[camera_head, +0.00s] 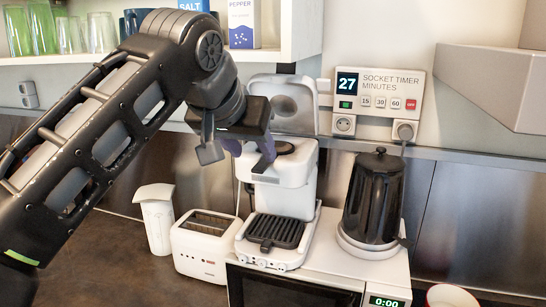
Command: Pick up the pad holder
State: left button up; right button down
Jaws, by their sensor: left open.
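My left gripper (236,155) reaches in from the left at the height of the machine's top. Its jaws are apart, with one finger left of the machine and the other in front of its top. I see nothing held between them. I cannot tell whether a finger touches the machine. My right gripper is not in view.
A white toaster (205,246) and a white lidded container (157,220) stand left of the machine. A black kettle (372,200) stands right of it. A shelf (300,35) with glasses and boxes hangs above my arm. The counter at front left is clear.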

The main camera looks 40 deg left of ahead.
aim_at(262, 164)
pick_arm(q)
jog(key=shift+s, duration=0.1)
jog(key=shift+p+x, duration=0.55)
jog(key=shift+x, duration=2.05)
jog(key=shift+r, duration=0.1)
jog(key=shift+c, duration=0.2)
grip_shut()
